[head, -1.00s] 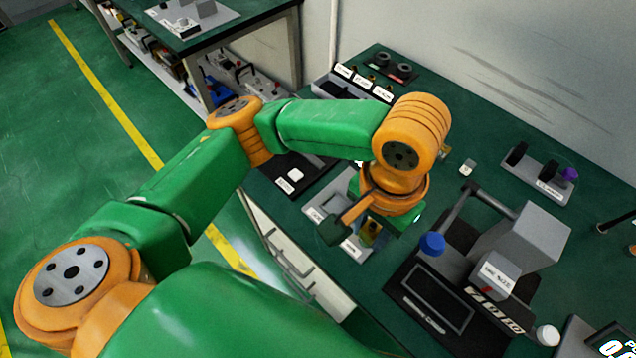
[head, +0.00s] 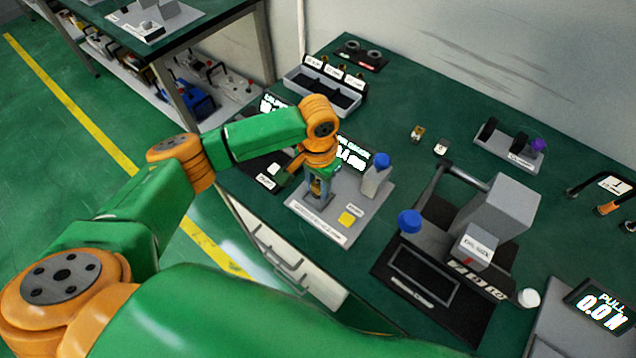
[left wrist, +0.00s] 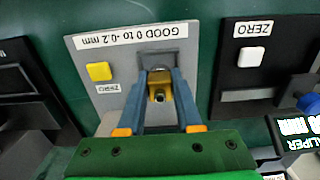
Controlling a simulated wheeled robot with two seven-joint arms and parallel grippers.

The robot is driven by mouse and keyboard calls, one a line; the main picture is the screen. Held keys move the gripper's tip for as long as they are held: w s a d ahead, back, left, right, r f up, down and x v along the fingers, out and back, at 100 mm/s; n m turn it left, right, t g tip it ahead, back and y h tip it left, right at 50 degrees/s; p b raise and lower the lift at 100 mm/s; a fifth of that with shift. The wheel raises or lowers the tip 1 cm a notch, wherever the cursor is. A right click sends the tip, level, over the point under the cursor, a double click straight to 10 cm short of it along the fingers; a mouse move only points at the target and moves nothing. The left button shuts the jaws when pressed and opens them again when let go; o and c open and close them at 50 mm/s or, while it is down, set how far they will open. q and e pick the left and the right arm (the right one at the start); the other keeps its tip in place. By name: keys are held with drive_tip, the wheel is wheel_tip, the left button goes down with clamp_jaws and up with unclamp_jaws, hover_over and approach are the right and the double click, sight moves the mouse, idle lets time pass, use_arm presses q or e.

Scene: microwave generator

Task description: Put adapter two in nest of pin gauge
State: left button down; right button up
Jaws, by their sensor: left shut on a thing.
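The pin gauge is a grey plate (head: 300,212) with a yellow zero button (head: 346,218), a blue-topped post (head: 377,174) and a lit display (head: 352,155). My left gripper (head: 318,193) is over the plate's left part, pointing down. In the left wrist view its two blue-grey fingers (left wrist: 160,92) are shut on a brass adapter (left wrist: 159,80), whose number I cannot read. The adapter is over or at a dark grey square area of the plate (left wrist: 152,54); I cannot tell whether it touches. My right gripper is not in view.
A second brass piece (head: 417,132) and a small white-labelled piece (head: 441,147) stand on the green bench behind. A black fixture with a blue-knobbed lever (head: 425,278) is to the right. A compartment tray (head: 322,92) is at the back, and a caliper station (head: 262,168) to the left.

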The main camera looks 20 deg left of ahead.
use_arm(q)
drive_tip(key=shift+f, duration=0.15)
drive_tip(key=shift+f, duration=0.35)
drive_tip(key=shift+f, duration=0.1)
drive_tip(key=c, duration=0.7)
unclamp_jaws()
drive_tip(key=shift+o, duration=0.6)
drive_tip(key=shift+a, duration=0.15)
drive_tip(key=shift+s+d, duration=0.1)
drive_tip(key=shift+d, duration=0.2)
drive_tip(key=shift+a, duration=0.1)
